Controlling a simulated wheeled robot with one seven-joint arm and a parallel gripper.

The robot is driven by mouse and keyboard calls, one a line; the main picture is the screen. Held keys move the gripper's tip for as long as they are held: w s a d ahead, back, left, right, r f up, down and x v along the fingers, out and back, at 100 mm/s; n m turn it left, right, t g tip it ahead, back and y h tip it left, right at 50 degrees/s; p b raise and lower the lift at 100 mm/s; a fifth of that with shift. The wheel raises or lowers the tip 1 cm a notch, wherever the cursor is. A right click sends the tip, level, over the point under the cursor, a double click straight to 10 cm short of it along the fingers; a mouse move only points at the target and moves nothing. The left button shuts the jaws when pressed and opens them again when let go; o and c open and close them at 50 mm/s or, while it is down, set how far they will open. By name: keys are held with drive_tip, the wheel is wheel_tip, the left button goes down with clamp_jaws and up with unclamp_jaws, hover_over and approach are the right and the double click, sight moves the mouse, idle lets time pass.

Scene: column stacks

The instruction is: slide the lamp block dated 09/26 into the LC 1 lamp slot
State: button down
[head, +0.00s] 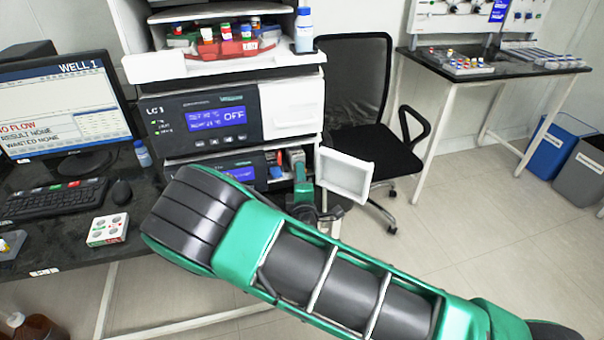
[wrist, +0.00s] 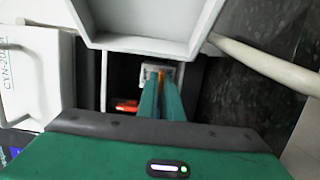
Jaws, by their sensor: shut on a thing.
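My gripper (wrist: 161,88) reaches into an open bay of the lower unit, below the unit marked LC 1 (head: 165,110). Its green fingers are shut on a small block (wrist: 150,70), pale grey with an orange strip between the fingers. No date can be read on it, so I cannot tell whether it is the 09/26 lamp block. In the head view my gripper (head: 299,165) is partly hidden by my arm. The bay's white door (head: 345,176) stands open to the right; it also shows at the top of the wrist view (wrist: 150,42).
A small red thing (wrist: 127,106) lies left of the fingers inside the bay. The LC 1 display reads OFF. A black chair (head: 375,150) stands right of the stack. A small white box with round tops (head: 107,230) sits on the left bench.

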drive_tip(key=shift+f, duration=0.15)
drive_tip(key=c, duration=1.8)
unclamp_jaws()
drive_tip(key=shift+c, duration=0.2)
